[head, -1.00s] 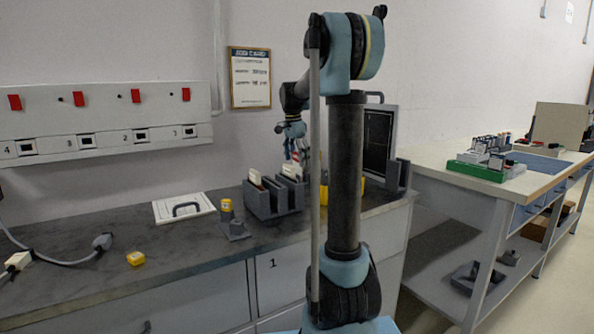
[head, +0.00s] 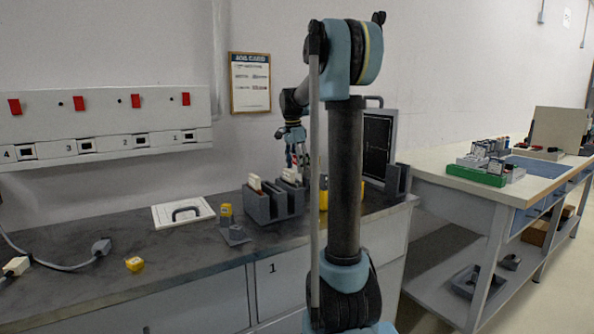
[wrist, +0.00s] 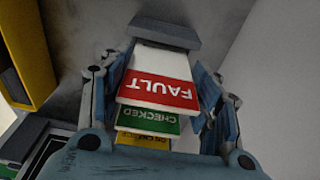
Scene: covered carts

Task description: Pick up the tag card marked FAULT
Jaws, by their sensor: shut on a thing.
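The tag card marked FAULT (wrist: 158,88) has a white body and a red band, and its lettering is upside down in the wrist view. My gripper (wrist: 162,72) is shut on it, with a blue finger along each side. Below it in the picture show a green band marked CHECKED (wrist: 148,121) and a partly hidden yellow band (wrist: 142,140). I cannot tell whether the fingers touch those cards. In the head view my gripper (head: 298,158) is over the right part of the grey card rack (head: 262,211), and the held card cannot be made out there.
The rack stands on a dark counter (head: 190,254). A dark panel (head: 377,140) stands behind on the right, with a grey holder (head: 397,180) beside it.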

